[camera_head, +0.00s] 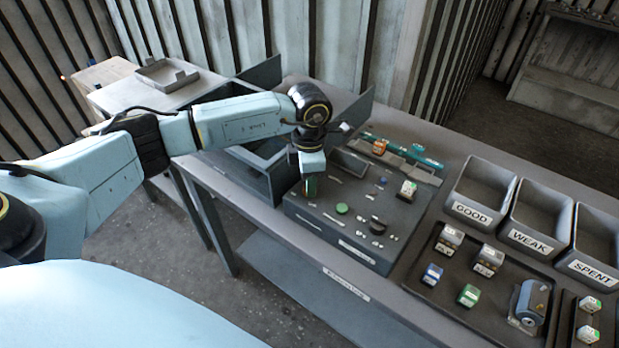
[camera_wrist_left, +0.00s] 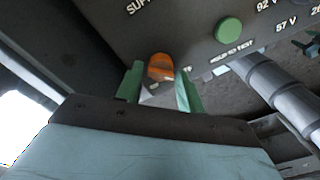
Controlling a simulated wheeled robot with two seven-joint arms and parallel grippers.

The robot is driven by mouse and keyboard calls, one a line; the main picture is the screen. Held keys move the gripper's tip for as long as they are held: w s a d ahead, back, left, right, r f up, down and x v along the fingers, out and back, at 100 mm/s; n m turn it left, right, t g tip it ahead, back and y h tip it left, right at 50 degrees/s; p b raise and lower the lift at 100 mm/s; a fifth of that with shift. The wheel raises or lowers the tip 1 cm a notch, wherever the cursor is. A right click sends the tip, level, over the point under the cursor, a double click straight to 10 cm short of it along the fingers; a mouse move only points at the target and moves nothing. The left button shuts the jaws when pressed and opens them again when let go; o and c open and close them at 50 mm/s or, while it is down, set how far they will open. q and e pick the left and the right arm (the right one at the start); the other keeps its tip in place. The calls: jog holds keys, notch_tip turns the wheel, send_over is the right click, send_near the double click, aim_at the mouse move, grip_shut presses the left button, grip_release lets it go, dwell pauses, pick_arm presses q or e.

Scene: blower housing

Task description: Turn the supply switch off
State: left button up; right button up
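The grey test panel (camera_head: 330,222) stands on the bench below my left gripper (camera_head: 311,187). In the left wrist view, an orange switch (camera_wrist_left: 161,67) shows on the panel under partly cut-off lettering that begins "SUP". My left gripper also shows in the left wrist view (camera_wrist_left: 158,88), with two green fingers apart, one on each side of the orange switch. Gaps show beside the switch; I cannot tell whether the tips touch it. Its setting is unclear. In the head view the gripper hides the switch. My right gripper is in neither view.
A green button (camera_head: 342,208) marked for hold-to-test sits right of the switch. Bins marked GOOD (camera_head: 471,211), WEAK (camera_head: 528,239) and SPENT (camera_head: 594,267) stand at the right. An open grey box (camera_head: 240,175) stands close left of the panel.

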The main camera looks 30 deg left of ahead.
pick_arm(q)
jog(key=shift+o, duration=1.1)
notch_tip(320, 180, up, 14)
jog(key=b, duration=0.1)
jog(key=shift+f, duration=0.25)
